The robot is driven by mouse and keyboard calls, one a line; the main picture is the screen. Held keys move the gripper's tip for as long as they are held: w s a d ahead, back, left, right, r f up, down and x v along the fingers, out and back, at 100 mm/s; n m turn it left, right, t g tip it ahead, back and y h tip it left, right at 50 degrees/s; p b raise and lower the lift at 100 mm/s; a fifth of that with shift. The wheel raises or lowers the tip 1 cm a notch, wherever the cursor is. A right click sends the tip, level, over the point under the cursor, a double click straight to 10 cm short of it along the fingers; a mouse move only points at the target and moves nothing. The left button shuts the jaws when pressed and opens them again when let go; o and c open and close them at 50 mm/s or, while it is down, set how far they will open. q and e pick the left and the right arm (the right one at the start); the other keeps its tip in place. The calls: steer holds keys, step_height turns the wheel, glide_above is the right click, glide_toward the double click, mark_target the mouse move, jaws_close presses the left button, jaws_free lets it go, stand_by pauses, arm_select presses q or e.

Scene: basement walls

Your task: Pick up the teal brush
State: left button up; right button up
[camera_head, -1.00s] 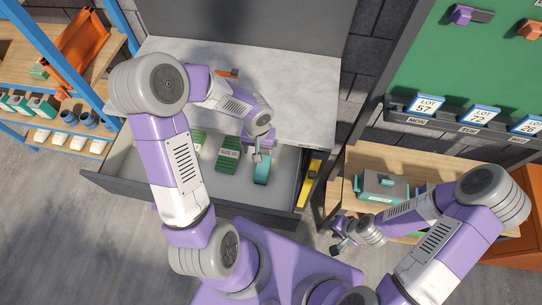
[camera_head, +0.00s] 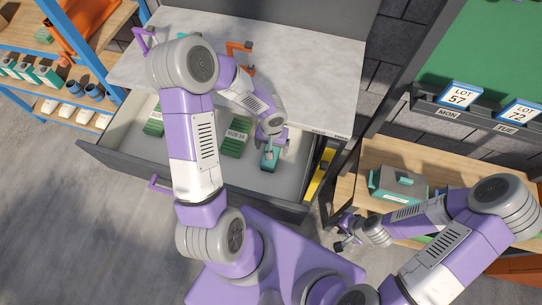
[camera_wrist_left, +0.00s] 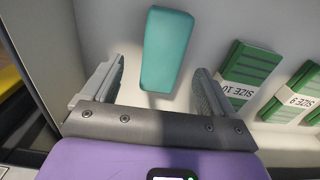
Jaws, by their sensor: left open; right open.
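The teal brush (camera_head: 269,162) lies in the open drawer, at its right part; it shows as a plain teal block. In the left wrist view the brush (camera_wrist_left: 166,48) stands between and a little beyond the two fingers. My left gripper (camera_head: 271,147) is open over the brush in the drawer, with a gap to each side of it in the wrist view (camera_wrist_left: 158,68). It partly hides the brush in the head view. My right gripper (camera_head: 344,241) is open and empty, low beside the wooden shelf on the right.
Green packs labelled by size, one at the drawer's middle (camera_head: 236,140) and one further left (camera_head: 154,122), lie in the drawer. The worktop (camera_head: 320,80) overhangs the drawer's back. A yellow item (camera_head: 319,180) stands just right of the drawer. A teal toolbox (camera_head: 398,184) sits on the right shelf.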

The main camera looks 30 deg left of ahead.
arm_select(q)
step_height(320, 180, down, 5)
steer(key=shift+a+f+b, duration=0.1)
steer(key=shift+a+b, duration=0.05)
steer(key=shift+b, duration=0.65)
steer(key=c, duration=1.1)
steer(key=shift+c, duration=0.3)
